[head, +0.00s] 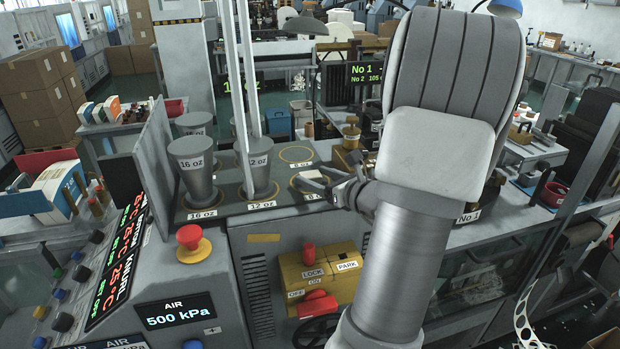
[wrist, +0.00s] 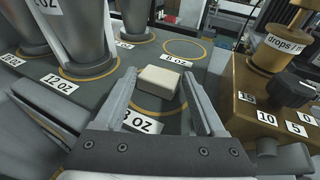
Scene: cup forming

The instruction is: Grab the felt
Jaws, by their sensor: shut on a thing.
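The felt (wrist: 157,82) is a small pale beige block, seen between my two fingertips in the wrist view. My gripper (wrist: 157,78) is shut on it, with one finger on each side. The block is over the yellow ring (wrist: 150,107) at the front "8 OZ" place. In the head view my gripper (head: 318,182) reaches in from the right at the front row of the cup stand (head: 230,205), and the felt (head: 312,175) shows small and pale between the fingers. I cannot tell how far it is above the surface.
Grey 16 oz (head: 193,163) and 12 oz (head: 259,165) cup forms stand just left of my gripper. An empty ring (head: 296,154) lies behind. A brass box with a "drops" pot (wrist: 272,52) stands close on the right in the wrist view. A red button (head: 189,237) is at front left.

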